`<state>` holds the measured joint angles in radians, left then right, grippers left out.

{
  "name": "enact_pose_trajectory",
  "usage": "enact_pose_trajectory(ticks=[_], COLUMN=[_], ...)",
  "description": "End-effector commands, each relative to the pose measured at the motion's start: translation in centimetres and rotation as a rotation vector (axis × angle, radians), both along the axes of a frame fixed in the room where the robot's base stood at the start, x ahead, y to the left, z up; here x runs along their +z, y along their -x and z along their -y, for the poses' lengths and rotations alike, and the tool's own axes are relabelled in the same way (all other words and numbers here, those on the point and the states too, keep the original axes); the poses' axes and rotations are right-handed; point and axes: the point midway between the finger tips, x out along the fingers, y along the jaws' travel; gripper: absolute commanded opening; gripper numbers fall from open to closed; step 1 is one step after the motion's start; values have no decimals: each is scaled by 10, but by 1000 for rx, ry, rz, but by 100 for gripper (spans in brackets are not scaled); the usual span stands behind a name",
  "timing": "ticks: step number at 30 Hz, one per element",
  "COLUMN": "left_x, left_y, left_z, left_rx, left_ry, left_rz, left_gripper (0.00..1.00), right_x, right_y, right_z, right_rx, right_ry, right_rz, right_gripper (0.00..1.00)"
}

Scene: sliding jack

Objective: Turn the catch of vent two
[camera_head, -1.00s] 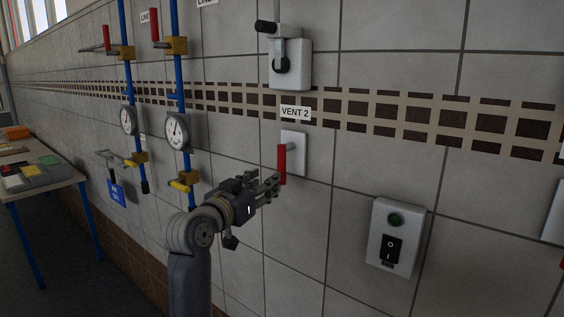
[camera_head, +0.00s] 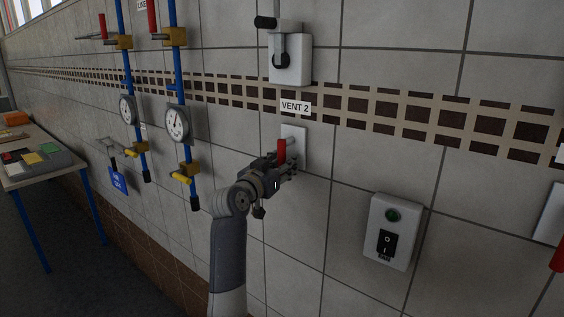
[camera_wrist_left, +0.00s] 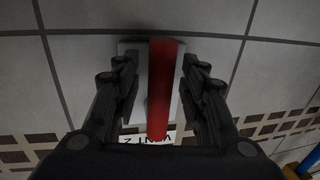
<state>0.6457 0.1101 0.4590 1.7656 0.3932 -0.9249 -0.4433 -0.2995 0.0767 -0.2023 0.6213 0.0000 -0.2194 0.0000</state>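The catch of vent two is a red handle (camera_head: 281,150) on a white plate (camera_head: 298,146) on the tiled wall, just under the "VENT 2" label (camera_head: 295,108). The handle points upright in the head view. My left gripper (camera_head: 287,169) is at the handle's lower part. In the left wrist view the red handle (camera_wrist_left: 162,90) stands between the two fingers of the gripper (camera_wrist_left: 160,88), with a gap on each side. The fingers are open around it and do not appear to touch it. My right gripper is not in view.
Above the label is a white box with a black lever (camera_head: 290,60). A switch box with a green button (camera_head: 392,230) is at the lower right. Blue pipes with gauges (camera_head: 177,124) and a table (camera_head: 40,172) are at the left.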

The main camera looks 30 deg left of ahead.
Motion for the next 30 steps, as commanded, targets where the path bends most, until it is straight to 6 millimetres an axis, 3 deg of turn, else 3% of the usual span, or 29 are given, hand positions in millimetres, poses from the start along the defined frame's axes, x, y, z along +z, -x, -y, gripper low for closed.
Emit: enact_pose_trajectory(ticks=[5,10,11,20,30], left_x=[0,0,0,-1,-4], left_y=[0,0,0,0,0], left_z=[0,0,0,-1,-11], left_rx=[0,0,0,0,2], left_ry=[0,0,0,-14,-185], left_rz=[0,0,0,0,12], left_gripper=[39,3,0,0,0], right_x=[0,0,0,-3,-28], right_y=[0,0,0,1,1], right_z=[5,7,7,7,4], right_rx=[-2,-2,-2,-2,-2], right_ry=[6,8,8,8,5], right_rz=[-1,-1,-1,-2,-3], right_gripper=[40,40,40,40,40])
